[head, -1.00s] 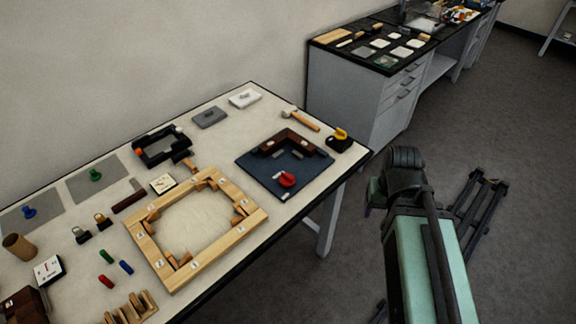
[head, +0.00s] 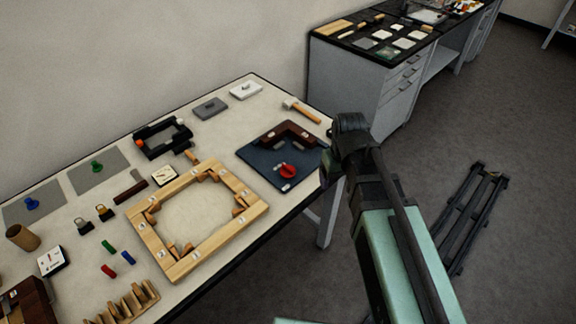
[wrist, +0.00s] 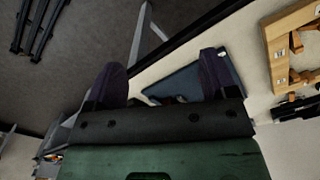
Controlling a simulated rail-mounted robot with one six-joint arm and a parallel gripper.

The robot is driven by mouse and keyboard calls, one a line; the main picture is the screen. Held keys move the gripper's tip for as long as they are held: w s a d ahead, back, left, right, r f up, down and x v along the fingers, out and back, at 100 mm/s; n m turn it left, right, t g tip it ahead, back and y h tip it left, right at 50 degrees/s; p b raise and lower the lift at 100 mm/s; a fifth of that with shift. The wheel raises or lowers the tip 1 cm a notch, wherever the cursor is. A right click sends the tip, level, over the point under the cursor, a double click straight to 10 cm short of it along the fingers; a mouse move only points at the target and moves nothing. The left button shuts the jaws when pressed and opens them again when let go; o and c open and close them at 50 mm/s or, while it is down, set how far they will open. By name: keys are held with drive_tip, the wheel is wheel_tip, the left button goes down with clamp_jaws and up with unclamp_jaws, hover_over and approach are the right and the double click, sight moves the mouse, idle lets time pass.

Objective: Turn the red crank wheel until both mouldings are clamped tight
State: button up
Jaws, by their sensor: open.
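The red crank wheel (head: 287,172) sits on the front part of a dark blue board (head: 258,172) at the right end of the table. Two dark brown mouldings (head: 297,133) meet in a corner at the back of that board; whether they touch tightly is too small to tell. My gripper (wrist: 165,78) is open and empty in the wrist view, its two dark fingers wide apart. Part of the blue board (wrist: 180,80) shows between and beyond the fingers. In the head view my gripper is mostly hidden behind my arm, right of the board. The wheel is not clearly visible in the wrist view.
A wooden frame (head: 238,180) lies left of the board. A hammer (head: 302,110) lies behind it, with grey (head: 210,107) and white (head: 245,90) blocks further back. A dark clamp frame (head: 150,145) and small coloured pieces occupy the left.

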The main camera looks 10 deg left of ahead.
sight(288, 166)
drive_tip(key=w+a+n, duration=1.3)
drive_tip(key=a+n, duration=0.3)
drive_tip(key=n, duration=0.4)
drive_tip(key=f+n+b, duration=0.1)
drive_tip(key=f+b, duration=0.2)
drive_tip(key=f+n+b, duration=0.1)
drive_tip(key=f+b, duration=0.3)
drive_tip(key=f+n+b, duration=0.1)
drive_tip(key=f+b, duration=0.3)
drive_tip(key=shift+s+d+n, duration=0.35)
drive_tip(key=shift+s+n, duration=0.05)
drive_tip(key=shift+r, duration=0.1)
drive_tip(key=shift+c, duration=0.3)
drive_tip(key=c, duration=0.9)
